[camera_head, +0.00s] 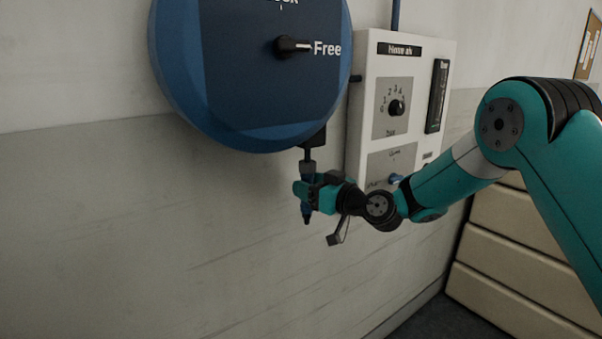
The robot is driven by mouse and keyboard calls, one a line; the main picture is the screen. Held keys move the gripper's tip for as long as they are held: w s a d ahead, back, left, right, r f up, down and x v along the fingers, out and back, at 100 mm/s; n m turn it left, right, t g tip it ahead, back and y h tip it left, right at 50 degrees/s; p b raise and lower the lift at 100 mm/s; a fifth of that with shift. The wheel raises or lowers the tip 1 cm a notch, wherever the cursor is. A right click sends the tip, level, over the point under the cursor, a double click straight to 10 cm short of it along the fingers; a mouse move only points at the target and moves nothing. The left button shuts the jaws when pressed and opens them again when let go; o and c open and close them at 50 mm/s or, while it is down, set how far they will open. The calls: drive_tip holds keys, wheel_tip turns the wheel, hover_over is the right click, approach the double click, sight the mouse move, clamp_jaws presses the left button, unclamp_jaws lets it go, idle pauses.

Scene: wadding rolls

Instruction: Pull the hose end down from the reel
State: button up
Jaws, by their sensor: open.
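The blue hose reel (215,95) is on the wall at the upper left, cut off by the top edge of the view. Its black lever (290,46) points right at the word "Free". The hose end (307,213) hangs upright below the reel's lower right, a dark piece with a blue lower part and a pointed tip. My gripper (304,188) reaches in from the right and is open at the hose end, with its fingers around or in front of it. The fingers hide the middle of the hose end. I cannot tell whether they touch it.
A white control panel (364,120) with a dial (397,107) and a gauge (437,96) is on the wall just right of the reel, close behind my arm. Beige stacked slabs (520,255) stand at the lower right. The wall below the reel is clear.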

drive_tip(key=shift+p+x, duration=0.3)
drive_tip(key=shift+x, duration=1.2)
clamp_jaws()
wheel_tip(320, 180, down, 31)
drive_tip(key=b, duration=3.1)
drive_tip(key=shift+f+b, duration=0.25)
drive_tip(key=shift+b, duration=0.1)
unclamp_jaws()
drive_tip(key=shift+r, duration=0.1)
